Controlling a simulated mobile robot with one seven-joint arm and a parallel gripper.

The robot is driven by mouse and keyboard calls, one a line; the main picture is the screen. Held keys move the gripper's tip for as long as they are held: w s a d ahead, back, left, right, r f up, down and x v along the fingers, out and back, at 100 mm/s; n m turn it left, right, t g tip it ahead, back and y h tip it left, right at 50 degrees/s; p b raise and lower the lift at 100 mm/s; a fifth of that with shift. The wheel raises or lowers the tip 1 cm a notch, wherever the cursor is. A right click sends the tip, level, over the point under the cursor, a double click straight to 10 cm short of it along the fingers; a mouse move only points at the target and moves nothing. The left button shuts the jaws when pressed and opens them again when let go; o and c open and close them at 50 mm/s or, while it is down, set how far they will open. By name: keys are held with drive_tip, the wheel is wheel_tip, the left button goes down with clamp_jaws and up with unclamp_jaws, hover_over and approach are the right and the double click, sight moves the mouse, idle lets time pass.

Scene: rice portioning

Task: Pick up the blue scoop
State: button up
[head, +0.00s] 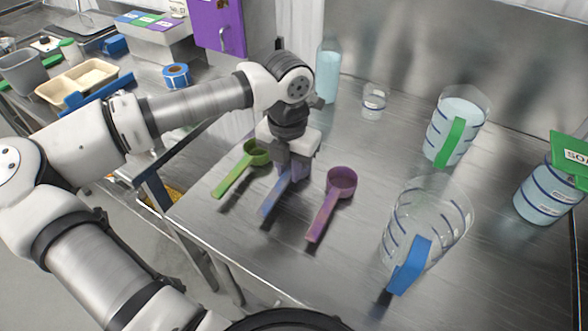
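The blue scoop (269,206) lies on the steel table between a green scoop (234,172) on its left and a purple scoop (331,202) on its right. Its handle points toward the front left, and its bowl is hidden behind my gripper. My gripper (291,176) points down directly over the blue scoop, at the upper part of the handle. The fingers overlap the scoop in this view, so I cannot tell whether they touch it or are closed.
A clear pitcher with a blue handle (408,266) stands at the right front. Behind it are a pitcher with a green handle (450,142), a small clear cup (373,101) and a bottle (328,72). A container with a green label (545,195) is far right. The table's left front is clear.

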sight(289, 173)
clamp_jaws()
drive_tip(key=shift+r, duration=0.15)
wheel_tip(289, 173, up, 20)
drive_tip(key=b, duration=0.2)
drive_tip(key=shift+b, duration=0.4)
drive_tip(key=shift+d, duration=0.1)
